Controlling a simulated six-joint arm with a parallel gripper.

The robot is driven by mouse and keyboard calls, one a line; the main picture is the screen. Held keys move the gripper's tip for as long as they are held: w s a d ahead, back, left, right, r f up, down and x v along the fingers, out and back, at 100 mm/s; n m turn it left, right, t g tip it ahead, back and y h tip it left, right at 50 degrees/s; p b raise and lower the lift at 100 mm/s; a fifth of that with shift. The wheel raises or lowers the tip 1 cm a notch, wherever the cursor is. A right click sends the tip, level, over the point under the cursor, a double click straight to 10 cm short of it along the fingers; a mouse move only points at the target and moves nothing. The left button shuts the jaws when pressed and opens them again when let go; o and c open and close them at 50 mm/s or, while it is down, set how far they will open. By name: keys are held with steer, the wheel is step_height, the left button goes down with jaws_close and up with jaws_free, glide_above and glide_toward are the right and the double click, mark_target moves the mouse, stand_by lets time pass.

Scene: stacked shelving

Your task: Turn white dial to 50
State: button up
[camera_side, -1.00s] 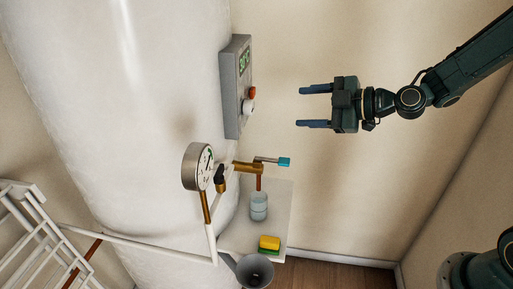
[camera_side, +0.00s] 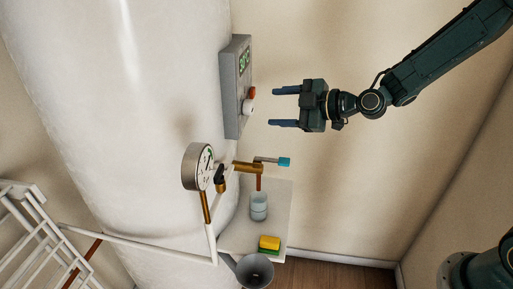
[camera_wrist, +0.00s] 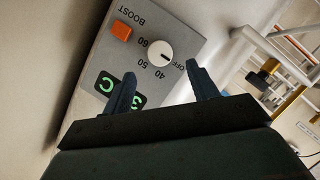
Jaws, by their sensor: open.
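The white dial (camera_wrist: 160,52) sits on a grey control panel (camera_wrist: 185,22), with the markings OFF, 40, 50 and 60 around it. A small dark pointer mark shows on its OFF side. The dial also shows in the side view (camera_side: 249,106), on the panel (camera_side: 232,90) fixed to the large white tank. My gripper (camera_side: 278,106) is open and empty, to the right of the dial at about its height, with a gap between. In the wrist view my fingers (camera_wrist: 160,85) lie apart, below and to either side of the dial, not touching it.
An orange BOOST switch (camera_wrist: 121,30) is close to the dial, and a green display (camera_wrist: 107,84) is partly hidden by my finger. Below are a pressure gauge (camera_side: 197,166), a valve with a blue handle (camera_side: 284,162) and a shelf with cups and a sponge (camera_side: 269,243).

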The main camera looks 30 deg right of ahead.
mark_target(253, 108)
steer(key=shift+x, duration=3.45)
steer(key=c, duration=1)
